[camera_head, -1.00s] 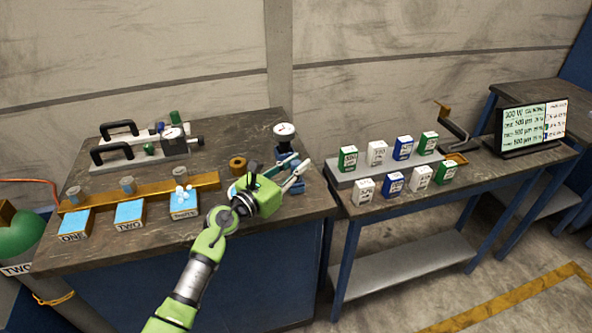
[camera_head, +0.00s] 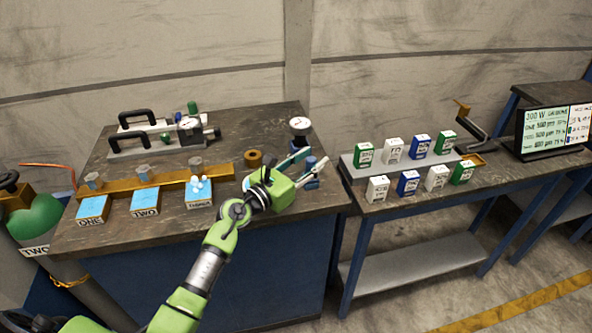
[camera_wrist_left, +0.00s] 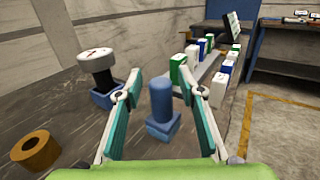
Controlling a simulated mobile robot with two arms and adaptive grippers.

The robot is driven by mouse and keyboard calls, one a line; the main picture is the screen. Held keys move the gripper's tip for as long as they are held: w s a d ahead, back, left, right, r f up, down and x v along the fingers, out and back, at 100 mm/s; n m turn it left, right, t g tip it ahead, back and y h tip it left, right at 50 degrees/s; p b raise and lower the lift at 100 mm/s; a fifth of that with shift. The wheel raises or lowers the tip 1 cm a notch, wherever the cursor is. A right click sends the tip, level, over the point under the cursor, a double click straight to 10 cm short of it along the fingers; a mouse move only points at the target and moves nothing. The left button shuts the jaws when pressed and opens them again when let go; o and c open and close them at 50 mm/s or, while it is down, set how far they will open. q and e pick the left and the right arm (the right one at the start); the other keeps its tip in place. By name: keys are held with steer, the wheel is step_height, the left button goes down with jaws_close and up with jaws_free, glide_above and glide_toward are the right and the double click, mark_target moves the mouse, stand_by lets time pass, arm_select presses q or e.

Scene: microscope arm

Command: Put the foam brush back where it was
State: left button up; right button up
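A blue post with a rounded top (camera_wrist_left: 160,98) stands upright on a blue block in the left wrist view. It also shows near the table's right edge in the head view (camera_head: 311,168). I cannot tell whether it is the foam brush or part of its holder; no other brush is clearly visible. My left gripper (camera_head: 304,166) is open at this post. In the left wrist view, its two teal-padded fingers (camera_wrist_left: 162,82) are wide apart, with the post showing between them and a gap on each side. My right gripper is out of view.
A round dial on a blue base (camera_wrist_left: 97,65) stands left of the fingers, with a brown ring (camera_wrist_left: 35,150) nearer. Labelled blue trays (camera_head: 145,201) line the table's front left. Small boxes (camera_head: 408,182) stand on the side table (camera_head: 400,215). A gap separates the two tables.

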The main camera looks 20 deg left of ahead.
arm_select(q)
steer(key=b+v, duration=0.1)
steer(key=v, duration=1)
steer(key=shift+s+a+f, duration=0.1)
steer(key=shift+s+f, duration=0.05)
steer(key=shift+s, duration=0.2)
